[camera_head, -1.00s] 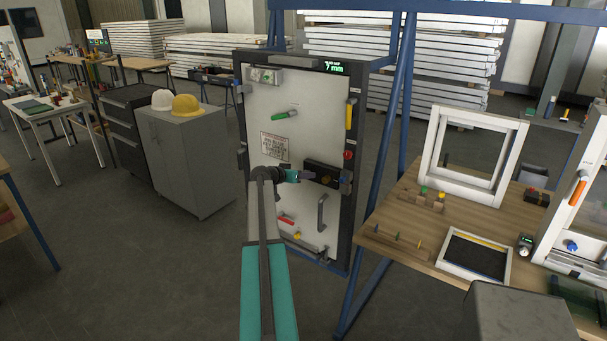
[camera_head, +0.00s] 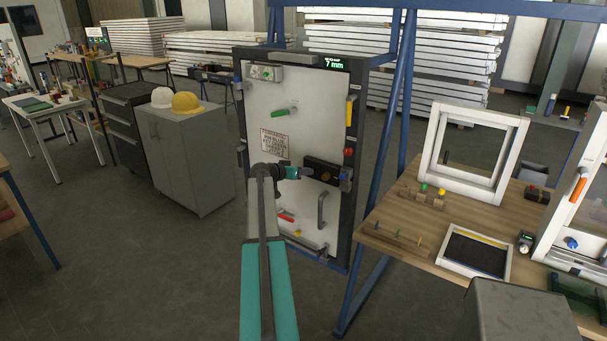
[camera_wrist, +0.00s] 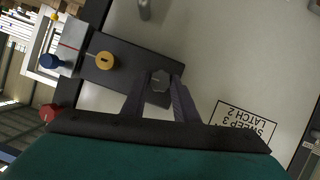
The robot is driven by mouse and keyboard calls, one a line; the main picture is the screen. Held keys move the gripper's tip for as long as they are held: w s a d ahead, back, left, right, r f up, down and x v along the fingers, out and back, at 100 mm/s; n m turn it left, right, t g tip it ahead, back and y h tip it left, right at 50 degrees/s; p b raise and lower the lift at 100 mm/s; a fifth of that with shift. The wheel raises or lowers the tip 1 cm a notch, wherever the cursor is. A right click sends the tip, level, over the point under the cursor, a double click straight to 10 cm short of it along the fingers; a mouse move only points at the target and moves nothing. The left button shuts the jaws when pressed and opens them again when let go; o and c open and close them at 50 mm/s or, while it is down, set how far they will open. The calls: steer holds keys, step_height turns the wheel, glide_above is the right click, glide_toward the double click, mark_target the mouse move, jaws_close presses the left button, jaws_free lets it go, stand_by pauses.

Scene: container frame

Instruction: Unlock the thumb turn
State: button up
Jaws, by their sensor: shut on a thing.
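The grey door panel (camera_head: 265,112) stands upright in a dark frame. A black lock box (camera_head: 322,167) is fixed on its right side. In the wrist view the lock box (camera_wrist: 130,72) carries a grey lobed thumb turn (camera_wrist: 159,80) and a brass round piece with a slot (camera_wrist: 106,60). My gripper (camera_wrist: 158,88) has one finger on each side of the thumb turn and is shut on it. In the head view my gripper (camera_head: 304,172) reaches the left end of the lock box, and the thumb turn is mostly hidden there.
A wooden workbench (camera_head: 395,215) stands at the right.

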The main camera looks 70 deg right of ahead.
steer(key=shift+w+f+b, duration=0.1)
steer(key=shift+f+b, duration=0.05)
steer(key=shift+b, duration=0.35)
steer(key=shift+w+d+f+n+g+h+b, duration=0.1)
steer(key=shift+n+g+h+b, duration=0.25)
steer(key=shift+n+g+b, duration=1.35)
steer(key=shift+w+a+f+n+g+h+b, duration=0.15)
steer(key=shift+n+g+h+b, duration=0.35)
steer(key=shift+n+b, duration=2.25)
steer(key=shift+w+d+f+n+g+h+b, duration=0.2)
steer(key=shift+n+g+b, duration=1)
steer(key=shift+n+b, duration=1.05)
steer(key=shift+s+r+n+p, duration=0.1)
steer(key=shift+s+n+p, duration=0.1)
steer(key=shift+n+p, duration=0.15)
steer(key=o, duration=1.1)
steer(key=shift+c, duration=0.2)
steer(key=b+v, duration=0.2)
steer(key=v, duration=1.2)
